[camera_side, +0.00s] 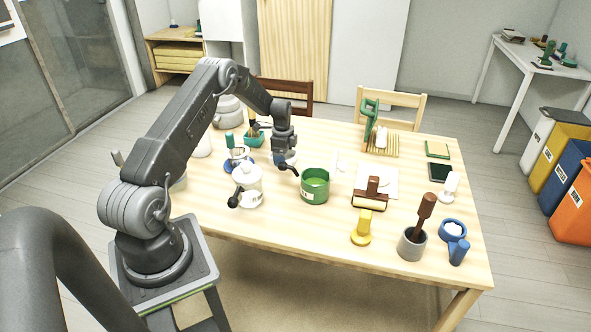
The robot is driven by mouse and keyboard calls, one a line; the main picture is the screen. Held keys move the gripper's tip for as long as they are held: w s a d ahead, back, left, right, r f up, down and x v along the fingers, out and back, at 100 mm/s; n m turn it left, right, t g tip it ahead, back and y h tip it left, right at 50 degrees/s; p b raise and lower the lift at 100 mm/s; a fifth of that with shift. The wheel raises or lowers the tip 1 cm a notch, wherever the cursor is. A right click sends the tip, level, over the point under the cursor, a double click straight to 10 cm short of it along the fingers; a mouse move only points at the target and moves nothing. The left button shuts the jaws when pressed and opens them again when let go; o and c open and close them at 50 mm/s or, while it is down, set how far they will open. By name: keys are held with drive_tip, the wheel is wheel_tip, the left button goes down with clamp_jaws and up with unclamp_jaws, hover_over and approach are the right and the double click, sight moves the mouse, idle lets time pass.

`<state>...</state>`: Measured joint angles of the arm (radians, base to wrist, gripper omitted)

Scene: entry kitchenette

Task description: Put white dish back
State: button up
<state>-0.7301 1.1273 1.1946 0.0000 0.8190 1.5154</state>
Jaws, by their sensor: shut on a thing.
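My gripper (284,146) points down over the far middle part of the wooden table (320,135). It is shut on a small white thing, seemingly the white dish (287,158), which shows just below the fingers. The fingers and arm hide part of it, and I cannot tell whether it touches the table. A dark piece sticks out at its lower right.
A blue-based cup (238,158) and teal box (253,138) are close on the left. A brown roller (371,194) lies right. Table's far middle is fairly clear.

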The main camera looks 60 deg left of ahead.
sight(295, 160)
drive_tip(key=w+f, duration=0.1)
drive_tip(key=w+d, duration=0.1)
drive_tip(key=w+d+f, duration=0.1)
drive_tip(key=shift+w+f, duration=0.3)
drive_tip(key=shift+w, duration=0.1)
drive_tip(key=shift+f, duration=1.75)
drive_tip(key=shift+f, duration=0.15)
drive_tip(key=o, duration=1.1)
